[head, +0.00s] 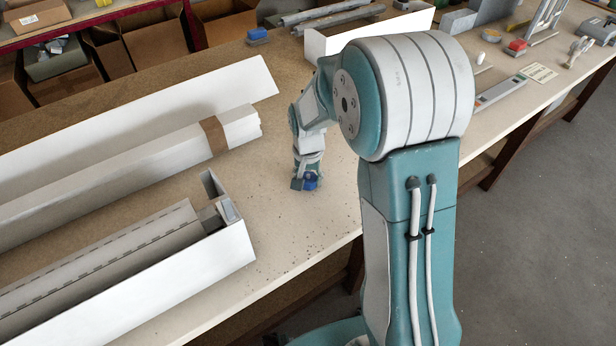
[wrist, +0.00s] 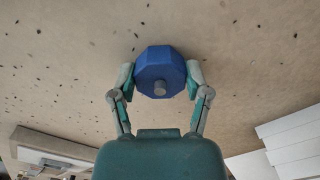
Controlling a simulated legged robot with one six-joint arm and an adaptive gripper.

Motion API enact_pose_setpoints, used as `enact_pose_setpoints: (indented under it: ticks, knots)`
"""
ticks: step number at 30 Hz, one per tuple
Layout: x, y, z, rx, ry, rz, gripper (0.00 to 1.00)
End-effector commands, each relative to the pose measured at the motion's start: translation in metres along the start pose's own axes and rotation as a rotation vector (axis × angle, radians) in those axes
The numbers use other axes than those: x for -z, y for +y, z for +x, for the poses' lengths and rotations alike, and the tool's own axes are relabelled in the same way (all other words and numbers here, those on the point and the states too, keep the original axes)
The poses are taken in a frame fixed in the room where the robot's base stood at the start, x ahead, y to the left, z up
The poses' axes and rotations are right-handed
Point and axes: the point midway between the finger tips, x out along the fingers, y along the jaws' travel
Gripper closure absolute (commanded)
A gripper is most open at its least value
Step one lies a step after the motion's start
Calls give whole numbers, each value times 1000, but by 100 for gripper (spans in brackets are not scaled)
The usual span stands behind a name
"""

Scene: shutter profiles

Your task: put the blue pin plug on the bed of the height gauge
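The blue pin plug (wrist: 160,66) is a faceted blue block with a short grey pin at its middle, seen from above in the wrist view. My gripper (wrist: 160,80) has one finger on each side of it, and both pads appear to touch its sides. In the head view, my gripper (head: 305,183) is low over the bench, and part of the blue plug (head: 311,181) shows at its fingertips. I cannot tell whether the plug touches the bench.
The speckled bench (head: 290,235) is clear around my gripper. Long white profile boxes (head: 190,283) fill the left side. An open white box (head: 375,35) stands behind my arm.

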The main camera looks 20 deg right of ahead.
Motion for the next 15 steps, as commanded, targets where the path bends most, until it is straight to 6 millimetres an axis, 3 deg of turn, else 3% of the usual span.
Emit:
enact_pose_setpoints:
  ticks: [1, 2, 15]
  knots:
    - [0, 0, 0, 0, -1, 0, 16]
    - [0, 0, 0, 0, -1, 0, 4]
    - [0, 0, -2, 0, 0, 0, 4]
